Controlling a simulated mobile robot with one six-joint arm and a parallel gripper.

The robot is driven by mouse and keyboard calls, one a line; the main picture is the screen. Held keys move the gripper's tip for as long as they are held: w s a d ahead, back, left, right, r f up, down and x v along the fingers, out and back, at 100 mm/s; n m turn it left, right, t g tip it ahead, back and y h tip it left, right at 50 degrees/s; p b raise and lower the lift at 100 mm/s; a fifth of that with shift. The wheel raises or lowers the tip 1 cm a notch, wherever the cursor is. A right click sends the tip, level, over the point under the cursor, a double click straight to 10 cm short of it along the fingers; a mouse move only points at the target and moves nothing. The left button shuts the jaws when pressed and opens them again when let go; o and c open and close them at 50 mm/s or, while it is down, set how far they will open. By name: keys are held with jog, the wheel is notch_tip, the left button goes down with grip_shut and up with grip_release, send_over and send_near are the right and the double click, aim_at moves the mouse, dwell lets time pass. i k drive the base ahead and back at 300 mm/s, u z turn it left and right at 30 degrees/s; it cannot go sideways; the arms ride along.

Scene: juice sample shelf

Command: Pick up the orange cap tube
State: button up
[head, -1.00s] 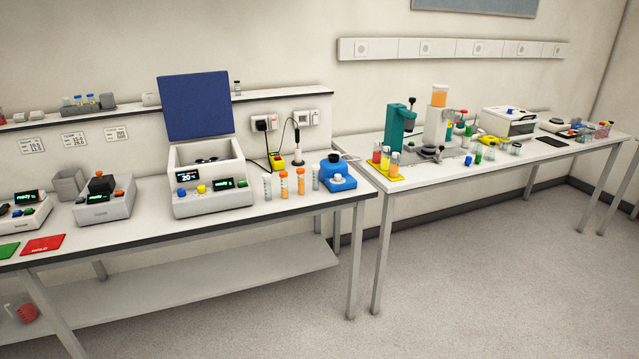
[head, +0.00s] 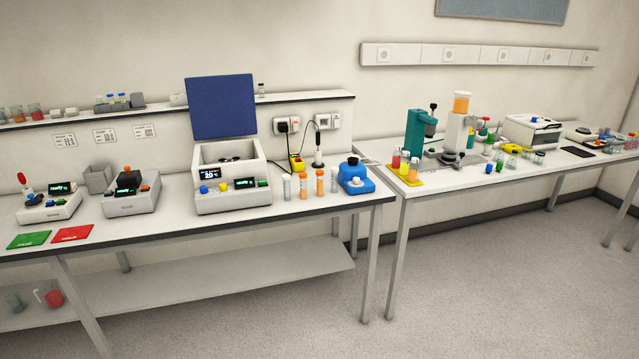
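Two tubes with orange caps stand upright on the left bench in the head view. One orange cap tube (head: 303,186) is just right of the open-lidded white device. The other orange cap tube (head: 320,183) stands a little further right. A grey-capped tube (head: 287,187) stands to their left and another grey-capped tube (head: 334,180) to their right. My gripper does not show in this view, so its state is not visible.
The white device (head: 233,201) with a raised blue lid is left of the tubes. A blue machine (head: 355,177) is close on their right. The bench front edge lies before them. Open floor (head: 450,290) is in front.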

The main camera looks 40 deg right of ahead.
aim_at(320, 174)
jog(key=u, duration=0.05)
jog(key=i, duration=0.95)
jog(key=z, duration=0.05)
